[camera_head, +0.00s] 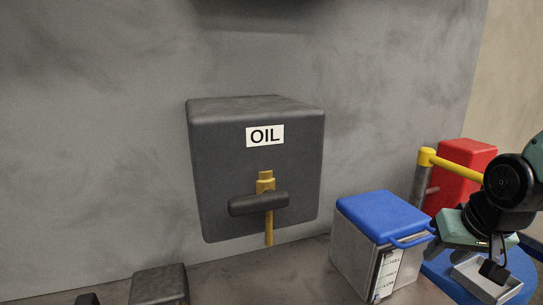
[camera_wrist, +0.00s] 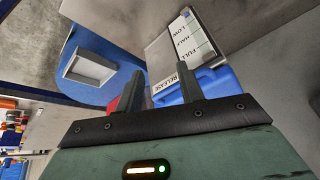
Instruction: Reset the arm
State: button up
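My gripper (camera_head: 495,262) is at the right of the head view, with its fingers pointing down in front of the blue-lidded box's right side. In the wrist view my gripper (camera_wrist: 160,88) has its two dark fingers apart, with nothing held between them. Behind the fingers, the box's blue lid (camera_wrist: 212,82) and a "RELEASE" label show. The arm comes in from the right edge of the head view; most of it is out of frame.
A dark "OIL" box (camera_head: 220,165) with a brass tap hangs on the grey wall. A metal box with a blue lid (camera_head: 380,214) stands right of it. Beyond are a red box (camera_head: 462,165) and yellow rail (camera_head: 455,168). A square pale mould (camera_wrist: 90,68) lies on a blue surface (camera_wrist: 118,48).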

jog(key=s+f+n+g, duration=0.3)
jog(key=s, duration=0.2)
jog(key=s+a+r+n+g, duration=0.1)
jog(key=s+a+n, duration=0.2)
jog(key=s+a, duration=0.3)
jog(key=s+a+r+n+g, duration=0.1)
jog(key=s+a+n, duration=0.2)
jog(key=s+a, duration=0.4)
jog(key=a, duration=0.4)
jog(key=shift+a+r+n+y, duration=0.2)
jog(key=shift+a+n+y, duration=0.1)
jog(key=shift+a, duration=0.1)
